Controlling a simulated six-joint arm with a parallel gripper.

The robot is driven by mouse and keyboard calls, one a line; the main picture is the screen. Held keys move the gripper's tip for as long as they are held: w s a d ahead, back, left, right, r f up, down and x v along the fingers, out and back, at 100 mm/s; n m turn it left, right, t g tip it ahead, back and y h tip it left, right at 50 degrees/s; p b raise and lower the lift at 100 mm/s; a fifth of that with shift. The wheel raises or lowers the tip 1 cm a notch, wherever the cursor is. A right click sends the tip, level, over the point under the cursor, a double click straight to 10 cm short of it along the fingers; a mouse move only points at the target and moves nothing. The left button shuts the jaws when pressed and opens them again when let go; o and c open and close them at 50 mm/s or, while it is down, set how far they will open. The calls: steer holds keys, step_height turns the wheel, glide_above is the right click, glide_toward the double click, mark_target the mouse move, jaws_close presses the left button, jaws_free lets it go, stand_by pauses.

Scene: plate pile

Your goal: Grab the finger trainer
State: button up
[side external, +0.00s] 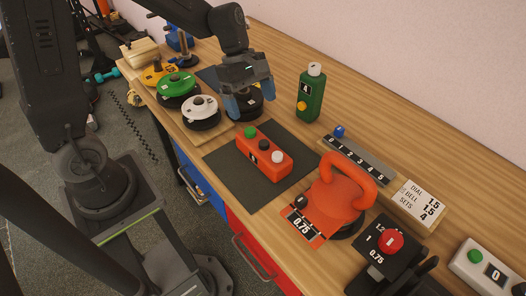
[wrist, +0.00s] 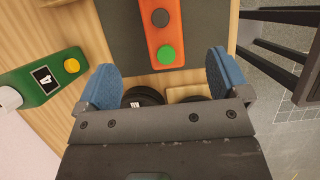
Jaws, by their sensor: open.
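No object is labelled as the finger trainer. The likeliest one is an orange block (side external: 268,165) with green, black and white buttons, lying on a dark mat (side external: 222,160). In the wrist view the orange block (wrist: 176,40) shows at top centre with a dark button and a green button; its far end is cut off. My gripper (side external: 250,100) has blue fingers and is open and empty. It hangs above the back of the mat, beyond the block's green-button end, over black round weights. In the wrist view my gripper (wrist: 162,78) has the block's green-button end between and ahead of its fingers.
A green container (side external: 310,95) stands right of my gripper. Weights with a white (side external: 200,106) and a green (side external: 175,84) top sit to the left. The mat around the block is clear.

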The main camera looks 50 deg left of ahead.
mark_target(261, 140)
steer(key=x, duration=1.2)
steer(key=shift+s+a+f, duration=0.1)
steer(key=shift+a+f, duration=0.1)
steer(key=c, duration=1.2)
steer(key=shift+r, duration=0.1)
